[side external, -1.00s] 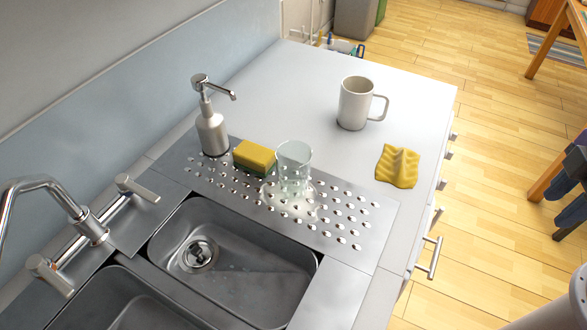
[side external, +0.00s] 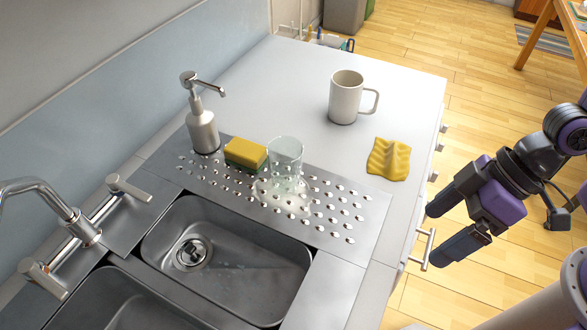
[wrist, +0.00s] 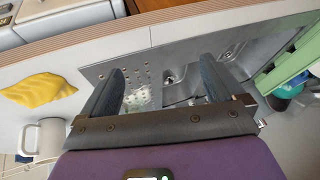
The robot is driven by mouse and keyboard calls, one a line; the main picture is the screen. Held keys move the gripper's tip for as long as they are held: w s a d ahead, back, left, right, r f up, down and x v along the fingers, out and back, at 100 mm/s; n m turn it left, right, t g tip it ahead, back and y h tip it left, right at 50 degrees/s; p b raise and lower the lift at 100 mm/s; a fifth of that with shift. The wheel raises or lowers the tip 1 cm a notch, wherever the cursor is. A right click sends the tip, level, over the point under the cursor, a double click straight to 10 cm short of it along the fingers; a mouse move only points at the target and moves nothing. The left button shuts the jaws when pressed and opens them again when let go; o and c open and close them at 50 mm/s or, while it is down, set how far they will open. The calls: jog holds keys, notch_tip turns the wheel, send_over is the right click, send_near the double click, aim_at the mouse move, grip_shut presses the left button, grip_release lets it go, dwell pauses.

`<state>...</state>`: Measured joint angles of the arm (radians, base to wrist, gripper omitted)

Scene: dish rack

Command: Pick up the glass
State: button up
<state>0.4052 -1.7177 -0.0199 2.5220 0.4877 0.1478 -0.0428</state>
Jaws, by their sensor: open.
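The clear glass (side external: 286,160) stands upright on the perforated steel drainboard, with what looks like white foam or wet shine around its base. In the wrist view, the pale see-through shape between the fingers (wrist: 138,97) appears to be the glass. My gripper (side external: 436,235) is open and empty off the counter's right edge, well apart from the glass. Its two dark fingers also show in the wrist view (wrist: 162,66).
A yellow-green sponge (side external: 246,154) sits just left of the glass. A soap dispenser (side external: 202,130), white mug (side external: 345,98) and yellow cloth (side external: 389,159) stand around the drainboard. Sink basins (side external: 230,265) lie in front.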

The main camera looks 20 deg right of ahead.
jog(key=w+a+f+m+t+y, duration=0.1)
jog(key=w+a+f+m+t, duration=0.15)
jog(key=a, duration=0.55)
jog(key=m+t+h, duration=0.2)
jog(key=m+t, duration=0.1)
jog(key=t, duration=0.7)
send_near(298, 171)
jog(key=shift+x, duration=3.8)
jog(key=shift+a+x, duration=0.2)
jog(key=shift+x, duration=2.7)
jog(key=c, duration=1.2)
